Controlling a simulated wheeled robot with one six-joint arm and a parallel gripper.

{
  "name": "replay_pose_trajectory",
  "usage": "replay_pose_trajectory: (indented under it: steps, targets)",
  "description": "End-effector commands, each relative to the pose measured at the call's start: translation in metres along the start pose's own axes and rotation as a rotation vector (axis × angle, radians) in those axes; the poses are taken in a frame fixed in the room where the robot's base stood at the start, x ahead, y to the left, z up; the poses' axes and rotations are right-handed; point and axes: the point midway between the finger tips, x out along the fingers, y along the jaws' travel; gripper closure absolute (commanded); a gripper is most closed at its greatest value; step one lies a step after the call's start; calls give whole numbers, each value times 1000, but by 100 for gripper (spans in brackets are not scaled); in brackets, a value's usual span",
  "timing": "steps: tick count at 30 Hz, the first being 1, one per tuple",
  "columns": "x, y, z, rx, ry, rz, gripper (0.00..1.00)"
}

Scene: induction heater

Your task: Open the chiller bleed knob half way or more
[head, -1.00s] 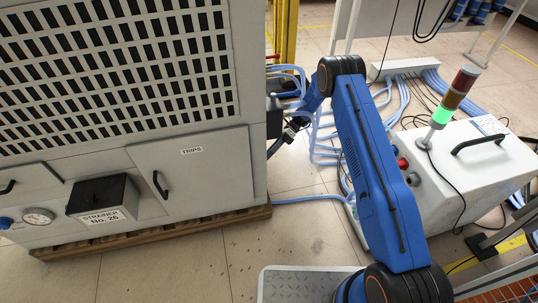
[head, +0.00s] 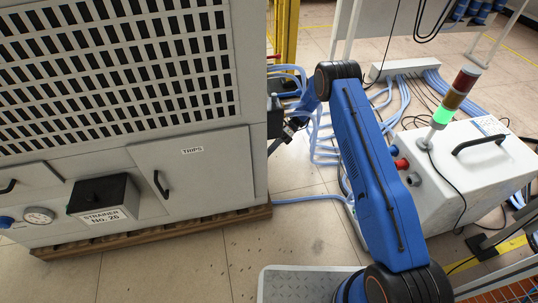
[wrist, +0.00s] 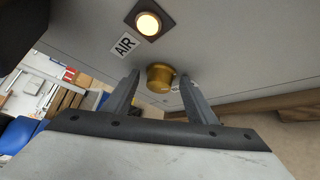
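A brass-coloured round knob (wrist: 160,78) shows in the wrist view on a grey panel, beside an AIR label (wrist: 124,45). I take it for the bleed knob; its turn position cannot be told. My gripper (wrist: 160,80) is open, with one finger on each side of the knob in the picture. Whether the fingers touch it cannot be told. In the head view the grey chiller cabinet (head: 205,165) stands at left, and my gripper is mostly hidden at its right side. The knob is out of sight there.
A lit yellow lamp (wrist: 148,23) sits above the label. Blue hoses (head: 322,145) run on the floor right of the cabinet. A white box (head: 470,170) with a green-lit signal tower (head: 442,112) stands at right. Open floor (head: 200,265) lies in front of the cabinet.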

Motion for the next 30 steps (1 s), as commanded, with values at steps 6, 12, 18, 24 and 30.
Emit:
replay_pose_trajectory:
  steps: [6,12,18,24,30]
  targets:
    - [-1,0,-3,3,0,1,49]
    - [-6,-1,-4,4,0,-1,49]
    - [-32,-1,-4,4,0,-2,49]
    - [-72,-2,-4,4,0,-2,49]
    - [-112,-2,-2,2,0,-2,49]
